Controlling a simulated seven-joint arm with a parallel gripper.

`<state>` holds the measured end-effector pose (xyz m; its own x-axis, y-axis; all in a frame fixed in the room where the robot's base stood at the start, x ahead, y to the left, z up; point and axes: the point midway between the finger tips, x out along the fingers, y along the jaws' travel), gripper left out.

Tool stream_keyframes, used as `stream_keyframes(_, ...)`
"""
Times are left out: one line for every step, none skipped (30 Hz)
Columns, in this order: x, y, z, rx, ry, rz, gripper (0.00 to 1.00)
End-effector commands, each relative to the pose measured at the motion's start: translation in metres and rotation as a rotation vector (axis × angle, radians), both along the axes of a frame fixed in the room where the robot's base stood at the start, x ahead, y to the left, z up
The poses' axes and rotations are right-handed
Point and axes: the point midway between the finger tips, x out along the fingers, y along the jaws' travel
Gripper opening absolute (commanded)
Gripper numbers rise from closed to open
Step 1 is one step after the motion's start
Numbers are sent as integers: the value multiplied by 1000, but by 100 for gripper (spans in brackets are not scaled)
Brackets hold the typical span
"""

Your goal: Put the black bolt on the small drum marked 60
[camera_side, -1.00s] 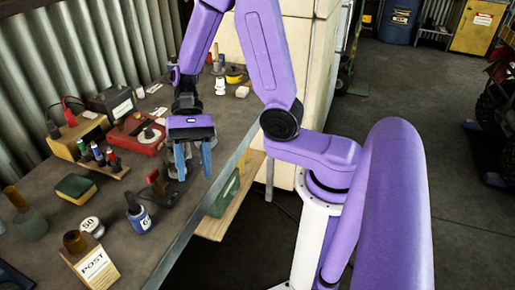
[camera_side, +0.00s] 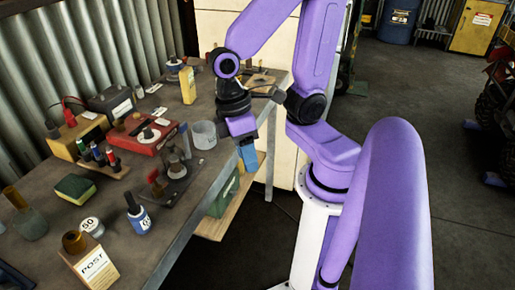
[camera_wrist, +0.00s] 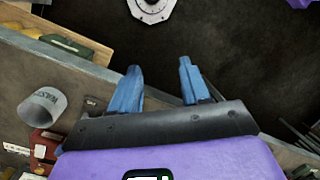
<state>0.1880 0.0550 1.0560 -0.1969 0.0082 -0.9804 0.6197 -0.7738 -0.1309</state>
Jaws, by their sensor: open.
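The small drum marked 60 (camera_side: 92,227) stands on the bench at the front left in the side view, its pale top bare. I cannot single out the black bolt with certainty; a dark, bolt-like upright piece (camera_side: 52,130) stands by the yellow box at the left. My gripper (camera_side: 248,158) hangs just past the bench's right edge, tilted, far from the drum. In the wrist view my gripper (camera_wrist: 159,78) has its blue fingers apart with nothing between them. The drum is not in the wrist view.
A grey cup (camera_side: 204,135) stands near the bench edge beside my gripper. A black plate with upright parts (camera_side: 175,175), a blue-labelled bottle (camera_side: 138,223) and a POST block (camera_side: 95,267) also stand on the bench. A green case (camera_side: 224,194) lies on the shelf below.

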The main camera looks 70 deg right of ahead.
Motion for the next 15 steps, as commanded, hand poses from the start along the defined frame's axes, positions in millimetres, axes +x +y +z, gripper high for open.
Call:
stream_keyframes(-5,-1,2,9,-35,66,46)
stream_keyframes(-6,-2,4,13,-55,105,46)
stream_keyframes(-9,-3,5,18,-82,155,46)
stream_keyframes(-11,-3,7,23,-100,189,46)
stream_keyframes(-13,-3,8,27,-118,224,46)
stream_keyframes(-15,-3,9,34,-139,263,46)
stream_keyframes(-17,-3,10,38,-153,291,46)
stream_keyframes(-19,-3,11,41,-166,315,46)
stream_keyframes(-20,-3,12,46,-180,342,46)
stream_keyframes(-21,-3,13,48,-189,360,46)
stream_keyframes(-22,-3,14,51,-197,374,46)
stream_keyframes(-23,-2,14,54,-205,389,46)
stream_keyframes(-24,-2,15,56,-210,397,46)
stream_keyframes(-24,-2,15,56,-213,404,46)
stream_keyframes(-24,-2,15,57,-216,410,46)
